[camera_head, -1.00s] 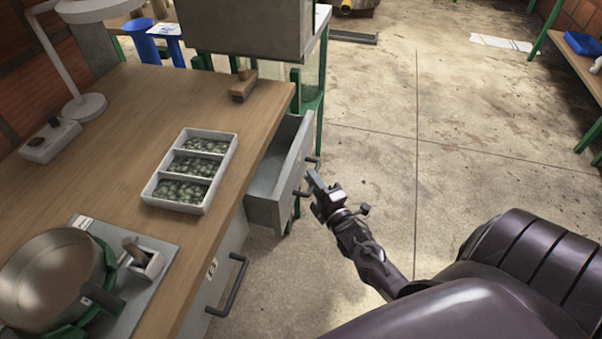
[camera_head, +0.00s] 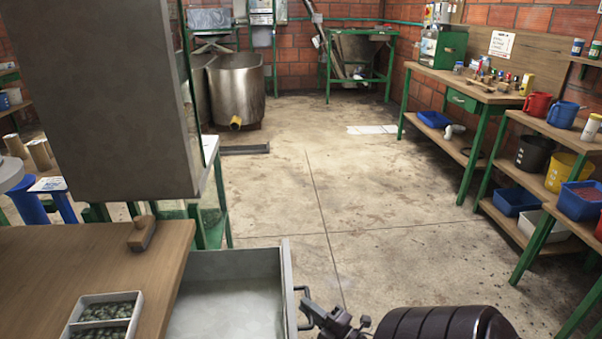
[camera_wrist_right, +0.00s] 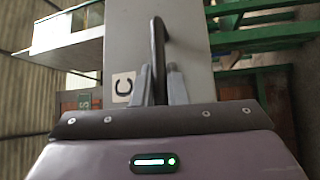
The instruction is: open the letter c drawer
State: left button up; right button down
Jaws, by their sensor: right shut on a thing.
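The letter C drawer (camera_head: 226,292) is pulled out from under the wooden bench, and its pale inside looks empty. Its grey front panel carries a "C" label (camera_wrist_right: 123,87) in the right wrist view. My right gripper (camera_head: 310,312) is at the drawer's dark bar handle (camera_head: 302,294), on the outer side of the front. In the right wrist view the fingers (camera_wrist_right: 158,88) stand either side of the handle bar (camera_wrist_right: 158,45) and are shut on it. My left gripper is not in view.
The wooden bench top (camera_head: 60,260) holds a white divided tray (camera_head: 104,318) and a wooden brush-like block (camera_head: 142,234). Shelves with jugs and bins (camera_head: 555,170) line the right wall. The concrete floor (camera_head: 350,220) between is clear.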

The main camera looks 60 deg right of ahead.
jog(key=c, duration=1.5)
grip_release()
jog(key=shift+o, duration=0.2)
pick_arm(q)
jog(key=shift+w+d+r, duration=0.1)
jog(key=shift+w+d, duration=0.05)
pick_arm(e)
jog(key=s+f, duration=0.1)
jog(key=s, duration=0.6)
jog(key=shift+s+a, duration=0.35)
jog(key=shift+s, duration=0.05)
